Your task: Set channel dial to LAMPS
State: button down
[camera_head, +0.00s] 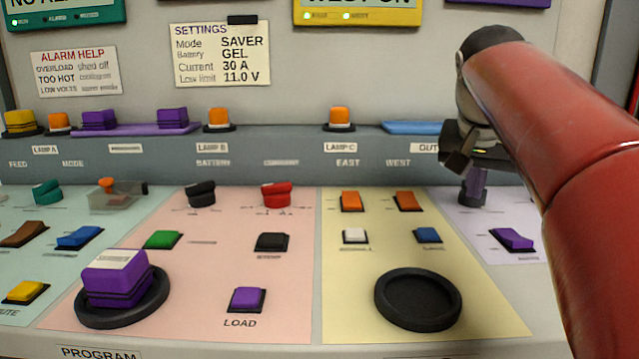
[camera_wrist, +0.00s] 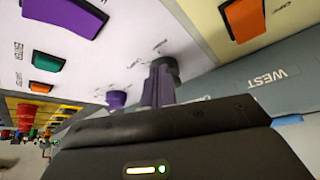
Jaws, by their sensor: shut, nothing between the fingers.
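My gripper (camera_head: 473,194) is shut and empty, its dark tips low over the lilac panel at the right. In the wrist view my gripper (camera_wrist: 164,70) reaches toward that panel; I cannot tell whether the tips touch it. A purple knob (camera_wrist: 117,98) stands on the lilac panel beside the fingers, apart from them in the picture. It is not visible in the head view, where my red arm covers that side. Small print lies near the knob, but I cannot read LAMPS or the knob's setting.
A purple rocker (camera_head: 513,239) sits nearer on the lilac panel. Orange rockers (camera_head: 405,201) and an empty black ring (camera_head: 418,300) are on the yellow panel. The upright ledge marked WEST (camera_wrist: 267,79) rises close behind the fingers. Black and red dials (camera_head: 276,194) stand on the pink panel.

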jog(key=shift+s+d, duration=0.1)
jog(key=shift+d, duration=0.1)
jog(key=shift+s, duration=0.1)
jog(key=shift+s+a, duration=0.15)
jog(key=shift+s, duration=0.1)
notch_tip(320, 180, up, 3)
jog(key=p, duration=0.3)
jog(key=shift+f, duration=0.1)
notch_tip(320, 180, up, 3)
jog(key=shift+r, duration=0.1)
